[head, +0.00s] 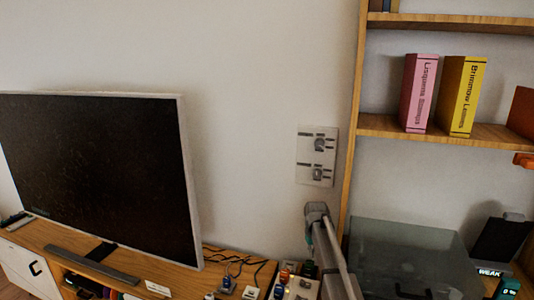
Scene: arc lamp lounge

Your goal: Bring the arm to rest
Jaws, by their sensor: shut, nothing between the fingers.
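My arm (331,257) shows at the bottom of the head view, right of centre. A grey rounded joint is at its top, and pale links run down from it past the lower edge of the picture. It stands in front of the wall, between the wooden cabinet top (195,285) and a dark glass-like box (405,255). My gripper is outside the picture, so its fingers cannot be seen.
A large screen (95,170) stands on the cabinet at left, with a bar (90,265) before it. Cables and small items crowd the cabinet's right end. A wooden shelf (385,127) holds a pink book (418,95) and a yellow book (462,95). A switch plate (305,155) is on the wall.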

